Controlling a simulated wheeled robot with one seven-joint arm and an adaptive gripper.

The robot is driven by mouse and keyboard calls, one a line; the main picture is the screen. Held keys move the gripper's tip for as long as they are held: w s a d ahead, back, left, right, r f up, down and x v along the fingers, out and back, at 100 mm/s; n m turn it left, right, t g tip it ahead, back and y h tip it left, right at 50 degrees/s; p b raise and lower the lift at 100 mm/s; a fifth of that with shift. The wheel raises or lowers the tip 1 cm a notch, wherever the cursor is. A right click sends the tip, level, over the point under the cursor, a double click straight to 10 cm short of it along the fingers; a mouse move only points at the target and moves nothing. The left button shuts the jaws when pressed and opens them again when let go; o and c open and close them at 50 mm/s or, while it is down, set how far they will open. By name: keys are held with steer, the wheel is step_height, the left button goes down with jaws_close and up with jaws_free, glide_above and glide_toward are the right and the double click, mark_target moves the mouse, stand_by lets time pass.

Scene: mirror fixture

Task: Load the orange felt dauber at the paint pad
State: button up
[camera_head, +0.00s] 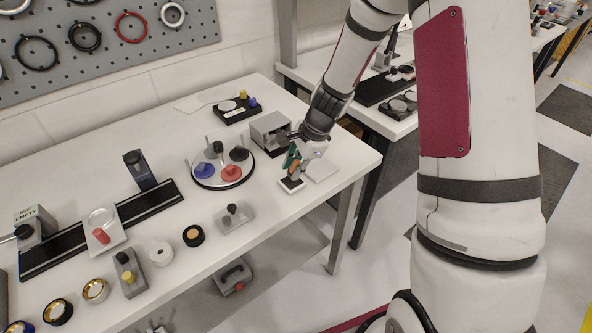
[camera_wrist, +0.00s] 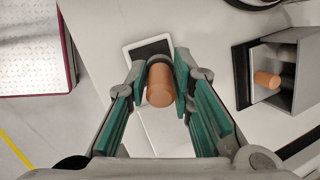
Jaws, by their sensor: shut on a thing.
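My gripper (camera_head: 292,163) is shut on the orange felt dauber (camera_wrist: 159,83). In the wrist view its green-padded fingers (camera_wrist: 160,85) stand on both sides of the orange cylinder, with a dark band at its far end. The paint pad (camera_wrist: 137,48), a dark square in a white tray, lies beyond and below the dauber. It also shows in the head view (camera_head: 291,186), under my gripper near the table's front right edge. The dauber's far end overlaps the pad in the wrist view; I cannot tell whether they touch.
A round tray (camera_head: 207,183) with colored knobs stands to the left. A white plate (camera_head: 322,171) lies right of the pad, near the table's edge.

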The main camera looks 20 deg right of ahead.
mark_target(295, 160)
steer(key=shift+r+p, duration=1.1)
steer(key=shift+r, duration=1.3)
steer(key=n, duration=0.2)
steer(key=a+n+g, duration=0.1)
steer(key=n, duration=0.1)
steer(key=shift+w+a+f, duration=0.1)
steer(key=shift+w+f, duration=0.2)
steer(key=shift+w, duration=0.05)
steer(key=n, duration=0.1)
steer(key=n+g, duration=0.1)
steer(key=n, duration=0.3)
steer(key=shift+a+f+g+y, duration=0.3)
steer(key=shift+g, duration=0.1)
steer(key=n, duration=0.2)
steer(key=n+g, duration=0.1)
steer(key=n, duration=0.1)
steer(key=shift+d+f+n, duration=0.15)
steer(key=shift+f+n, duration=0.05)
steer(key=shift+n, duration=0.1)
steer(key=n, duration=0.1)
steer(key=n+g, duration=0.1)
steer(key=n, duration=0.1)
steer(key=shift+s+d+n+g+h, duration=0.25)
steer(key=shift+d+n+g+h, duration=0.05)
steer(key=shift+d+h, duration=0.1)
